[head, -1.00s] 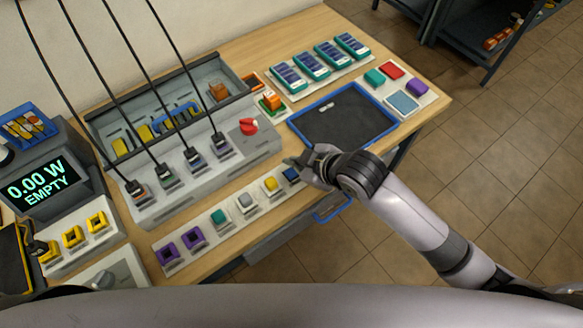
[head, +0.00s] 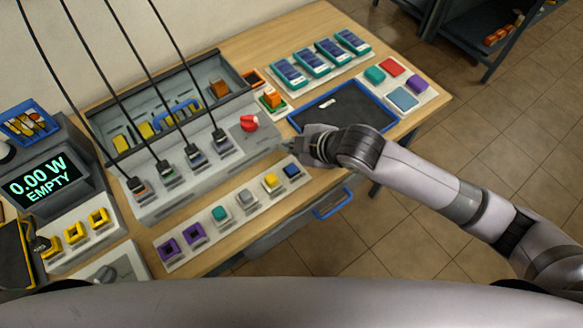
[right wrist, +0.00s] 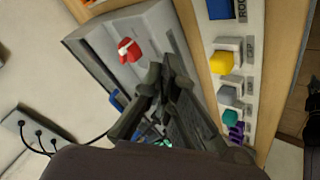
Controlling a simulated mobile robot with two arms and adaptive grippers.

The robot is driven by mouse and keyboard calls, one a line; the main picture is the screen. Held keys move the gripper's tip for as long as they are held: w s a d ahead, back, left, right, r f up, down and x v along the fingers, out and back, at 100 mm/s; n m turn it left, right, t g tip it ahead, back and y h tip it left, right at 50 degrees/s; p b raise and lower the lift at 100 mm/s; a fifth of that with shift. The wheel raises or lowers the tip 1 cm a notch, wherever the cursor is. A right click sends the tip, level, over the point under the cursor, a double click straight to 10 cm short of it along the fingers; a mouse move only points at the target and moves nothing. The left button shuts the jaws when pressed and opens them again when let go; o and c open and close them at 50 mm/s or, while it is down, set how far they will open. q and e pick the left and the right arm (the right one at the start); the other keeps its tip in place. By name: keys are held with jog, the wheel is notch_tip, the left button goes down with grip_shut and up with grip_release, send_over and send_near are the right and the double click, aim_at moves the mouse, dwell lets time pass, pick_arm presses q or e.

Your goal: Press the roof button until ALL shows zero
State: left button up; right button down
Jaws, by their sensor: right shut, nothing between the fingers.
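The blue button (head: 291,170) is at the right end of a pale strip along the bench's front edge. It also shows at the top of the right wrist view (right wrist: 221,8), beside a partly cut-off label that seems to begin "ROO". My right gripper (head: 287,146) is shut and empty, apart from the blue button and just behind it in the head view, near the grey console. Its closed fingers (right wrist: 160,75) show in the right wrist view. A screen (head: 41,181) reads "0.00 W EMPTY". I see no readout marked ALL. My left gripper is not in view.
The strip also holds yellow (head: 270,181), grey (head: 245,197) and teal (head: 219,214) buttons and two purple pieces. The console has a red knob (head: 249,122) and several cabled plugs. A blue-rimmed tray (head: 393,119) lies behind my right arm.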

jog(key=b, duration=0.7)
send_over(290, 171)
notch_tip(290, 171, down, 6)
jog(key=shift+s+f, duration=0.1)
jog(key=shift+f+b, duration=0.35)
jog(key=shift+f, duration=0.75)
jog(key=shift+f, duration=0.1)
jog(key=shift+f, duration=0.35)
jog(key=shift+f, duration=0.4)
dwell(0.4)
dwell(0.3)
jog(key=shift+r+p, duration=0.85)
jog(key=shift+p, duration=0.3)
